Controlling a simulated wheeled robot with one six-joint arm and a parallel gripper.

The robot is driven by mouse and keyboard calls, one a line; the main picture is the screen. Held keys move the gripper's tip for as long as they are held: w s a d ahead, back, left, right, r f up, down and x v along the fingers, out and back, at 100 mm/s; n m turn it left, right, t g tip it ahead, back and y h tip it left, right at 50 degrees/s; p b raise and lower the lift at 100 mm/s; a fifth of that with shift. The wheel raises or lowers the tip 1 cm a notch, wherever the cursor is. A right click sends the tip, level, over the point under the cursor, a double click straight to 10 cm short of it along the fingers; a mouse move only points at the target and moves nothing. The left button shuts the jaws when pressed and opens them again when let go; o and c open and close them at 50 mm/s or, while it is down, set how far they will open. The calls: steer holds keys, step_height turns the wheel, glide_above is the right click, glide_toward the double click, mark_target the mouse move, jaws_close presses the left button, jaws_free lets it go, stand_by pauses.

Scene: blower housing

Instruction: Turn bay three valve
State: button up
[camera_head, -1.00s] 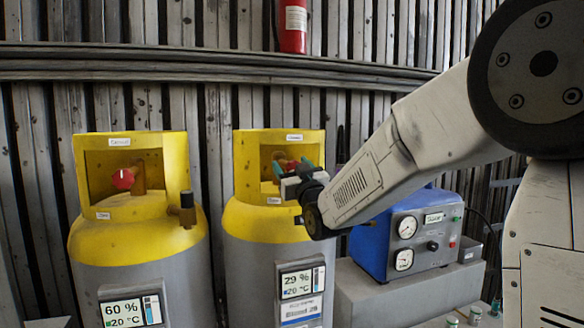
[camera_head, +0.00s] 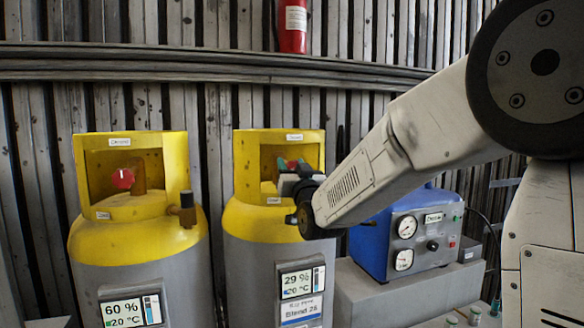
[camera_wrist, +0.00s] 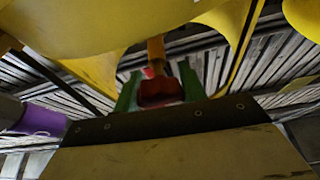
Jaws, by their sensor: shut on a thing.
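Two grey cylinders with yellow collars stand side by side in the head view. The right cylinder (camera_head: 244,262) has a red valve knob (camera_head: 293,164) inside its collar opening, partly hidden by my gripper. My gripper (camera_head: 287,170) reaches into that opening from the right. In the wrist view the green fingers of my gripper (camera_wrist: 160,90) are on both sides of the red knob (camera_wrist: 162,92), shut on it. The left cylinder (camera_head: 130,255) has its own red knob (camera_head: 123,178), untouched. Which cylinder is bay three cannot be told.
A blue pump unit with gauges (camera_head: 372,240) stands on a grey ledge (camera_head: 370,290) to the right, below my arm. A red extinguisher (camera_head: 292,28) hangs on the ribbed wall. The yellow collar (camera_head: 243,170) closely surrounds my gripper.

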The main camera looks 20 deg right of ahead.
steer(key=m+h, duration=0.1)
steer(key=m, duration=0.2)
steer(key=m+h, duration=0.2)
steer(key=m, duration=0.1)
steer(key=shift+m+g, duration=0.3)
steer(key=shift+g, duration=0.1)
steer(key=m+g+h, duration=0.1)
steer(key=m, duration=0.2)
steer(key=m+g+h, duration=0.1)
steer(key=m+h, duration=0.1)
steer(key=m, duration=0.2)
steer(key=shift+d, duration=0.15)
steer(key=m+g, duration=0.2)
steer(key=m, duration=0.3)
steer(key=shift+f+m, duration=0.1)
steer(key=shift+m, duration=0.3)
steer(key=shift+f+m+g, duration=0.15)
steer(key=shift+m+g, duration=0.65)
steer(key=shift+m, duration=1)
steer(key=o, duration=1)
steer(key=shift+d, duration=0.1)
steer(key=shift+c, duration=0.2)
